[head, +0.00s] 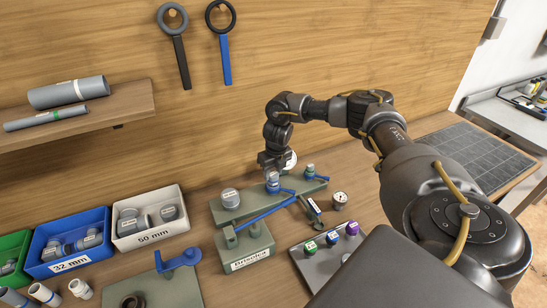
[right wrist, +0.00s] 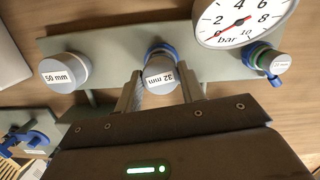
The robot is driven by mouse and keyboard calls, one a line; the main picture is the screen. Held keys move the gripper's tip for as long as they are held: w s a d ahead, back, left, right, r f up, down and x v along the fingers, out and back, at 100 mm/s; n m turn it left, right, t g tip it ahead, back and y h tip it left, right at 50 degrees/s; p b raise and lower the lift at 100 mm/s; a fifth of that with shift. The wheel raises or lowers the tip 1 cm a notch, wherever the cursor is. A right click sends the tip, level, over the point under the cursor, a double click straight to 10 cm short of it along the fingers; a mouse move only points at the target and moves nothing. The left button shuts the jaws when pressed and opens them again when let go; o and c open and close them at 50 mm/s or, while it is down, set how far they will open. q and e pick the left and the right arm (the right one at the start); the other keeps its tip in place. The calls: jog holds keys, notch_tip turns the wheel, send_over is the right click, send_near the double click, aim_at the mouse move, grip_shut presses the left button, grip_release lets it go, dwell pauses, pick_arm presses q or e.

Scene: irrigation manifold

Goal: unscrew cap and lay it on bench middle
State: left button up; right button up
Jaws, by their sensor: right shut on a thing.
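My right gripper (head: 272,168) reaches down over the grey-green manifold on the bench, and its arm comes in from the right. In the right wrist view the two fingers (right wrist: 160,92) stand on either side of the grey cap marked 32 mm (right wrist: 160,72) and are shut on it. A blue ring shows behind this cap, which still sits at the manifold (right wrist: 110,45). In the head view the cap (head: 272,180) shows just under the gripper. A 50 mm cap (right wrist: 62,70) sits to its left and a smaller cap (right wrist: 279,64) to its right. My left gripper is not in view.
A pressure gauge (right wrist: 245,18) stands close beside the gripped cap. A blue-handled tool (head: 265,214) lies in front of the manifold, near a labelled block (head: 248,262). Bins (head: 150,233) of fittings stand left. A tray with coloured caps (head: 325,262) stands front right.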

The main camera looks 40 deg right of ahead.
jog(key=shift+f+n+b, duration=0.1)
jog(key=shift+n+b, duration=0.25)
jog(key=shift+n, duration=0.55)
jog(key=shift+a+n, duration=0.15)
jog(key=shift+n, duration=0.25)
jog(key=shift+w, duration=0.1)
jog(key=shift+n+y+b, duration=0.3)
jog(key=shift+n+b, duration=0.4)
jog(key=shift+n, duration=0.1)
jog(key=shift+n+b, duration=0.4)
jog(key=shift+n, duration=1.1)
